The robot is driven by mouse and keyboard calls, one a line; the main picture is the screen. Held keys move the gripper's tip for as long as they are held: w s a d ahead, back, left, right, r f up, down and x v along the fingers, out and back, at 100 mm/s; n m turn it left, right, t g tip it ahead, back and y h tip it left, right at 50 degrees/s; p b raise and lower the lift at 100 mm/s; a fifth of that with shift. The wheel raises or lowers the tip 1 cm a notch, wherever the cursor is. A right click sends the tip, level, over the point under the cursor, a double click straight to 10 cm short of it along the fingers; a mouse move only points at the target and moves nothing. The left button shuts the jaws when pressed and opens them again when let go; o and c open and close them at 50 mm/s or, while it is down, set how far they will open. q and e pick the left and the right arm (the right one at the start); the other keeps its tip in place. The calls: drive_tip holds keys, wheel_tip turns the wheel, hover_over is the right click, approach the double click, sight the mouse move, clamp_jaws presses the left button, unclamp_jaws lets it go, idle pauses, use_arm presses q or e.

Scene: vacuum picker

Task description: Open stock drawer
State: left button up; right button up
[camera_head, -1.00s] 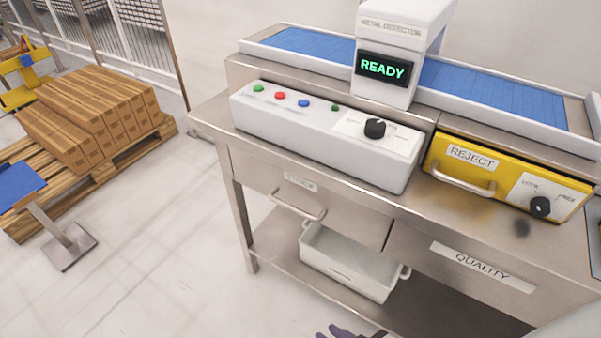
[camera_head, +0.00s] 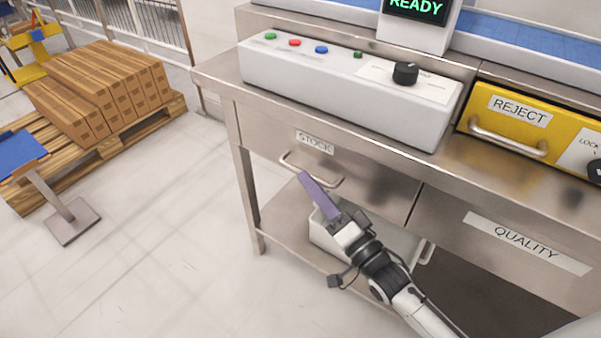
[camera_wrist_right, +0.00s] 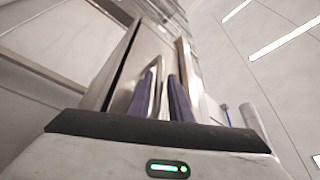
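The stock drawer (camera_head: 352,172) is a steel front with a STOCK label, under the left part of the bench, and it looks closed. Its bar handle (camera_head: 326,182) runs along the front below the label. My right gripper (camera_head: 305,178) reaches up from the lower right, its purple fingertips overlapping the handle in the head view. In the right wrist view my two purple fingers (camera_wrist_right: 163,98) stand apart, with a pale bar, seemingly the handle (camera_wrist_right: 160,82), between them. I cannot tell whether they touch it. My left gripper is not in view.
A white bin (camera_head: 322,236) stands on the lower shelf (camera_head: 283,222) behind my right arm. The QUALITY drawer (camera_head: 465,232) is to the right. A white control box (camera_head: 345,95) and the yellow REJECT drawer (camera_head: 510,125) are above.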

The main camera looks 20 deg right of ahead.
sight(300, 169)
drive_tip(key=shift+x, duration=2.2)
clamp_jaws()
